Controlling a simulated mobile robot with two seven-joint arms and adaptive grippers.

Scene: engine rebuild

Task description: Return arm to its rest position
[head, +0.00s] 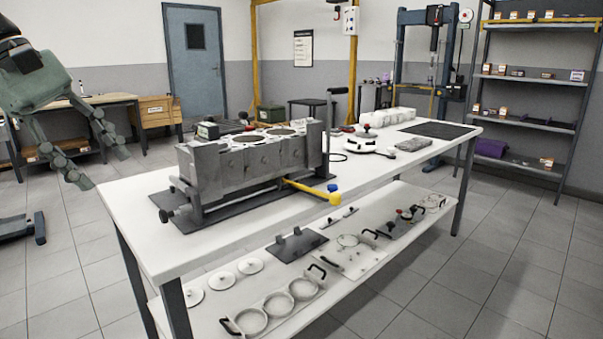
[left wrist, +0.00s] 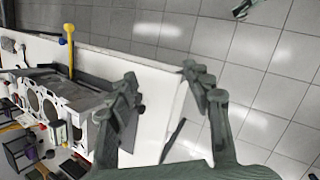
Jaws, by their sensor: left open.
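My left gripper (head: 104,158) hangs at the upper left of the head view, beyond the near left end of the white workbench. Its two green fingers are spread apart with nothing between them. It also shows in the left wrist view (left wrist: 165,95), with the fingers open above the bench's end and the floor. The grey engine block (head: 255,165) stands on a dark stand on the bench, to the right of the gripper and apart from it. My right gripper is not in view.
The white workbench (head: 150,245) has a lower shelf with rings, discs and trays. A yellow-handled tool (head: 310,191) sticks out from the block's front. A wooden table (head: 100,98) and a blue door (head: 194,62) are behind. Tiled floor (head: 480,270) lies clear on the right.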

